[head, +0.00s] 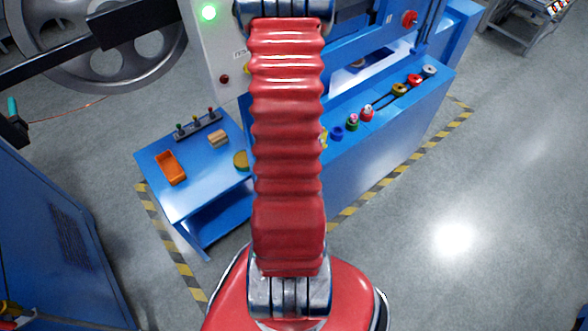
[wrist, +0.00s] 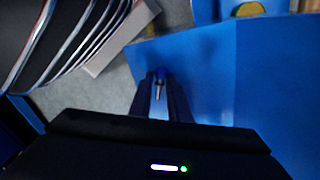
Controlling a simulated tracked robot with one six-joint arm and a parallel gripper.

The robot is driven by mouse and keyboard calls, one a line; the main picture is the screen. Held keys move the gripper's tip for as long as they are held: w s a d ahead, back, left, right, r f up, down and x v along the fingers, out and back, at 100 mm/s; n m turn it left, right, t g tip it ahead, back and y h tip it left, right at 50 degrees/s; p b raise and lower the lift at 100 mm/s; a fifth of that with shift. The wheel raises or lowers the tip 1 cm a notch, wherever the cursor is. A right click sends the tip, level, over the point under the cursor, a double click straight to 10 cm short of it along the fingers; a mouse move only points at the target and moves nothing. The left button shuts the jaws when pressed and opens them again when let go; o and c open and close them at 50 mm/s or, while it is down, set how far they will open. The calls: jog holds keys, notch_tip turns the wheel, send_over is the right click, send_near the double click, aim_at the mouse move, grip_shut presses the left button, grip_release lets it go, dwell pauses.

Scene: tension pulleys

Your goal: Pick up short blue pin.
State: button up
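In the wrist view, the two dark fingers of my gripper (wrist: 159,77) come close together at their tips. A small pin with a blue head and a metal shaft (wrist: 158,88) shows between them, and it looks like the short blue pin. The fingers appear shut on it, and no rack shows around it. The view is dark, so the exact contact is hard to see. In the head view my gripper and the pin are hidden behind my red arm.
A blue table (head: 205,199) holds an orange tray (head: 171,167), a tan block (head: 218,138), a yellow round part (head: 241,160) and a dark rack (head: 200,126) with green, yellow and red pins. The blue machine (head: 385,130) at right carries several coloured parts. Open floor (head: 500,200) lies further right.

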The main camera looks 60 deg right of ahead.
grip_shut()
jog(key=shift+r, duration=0.1)
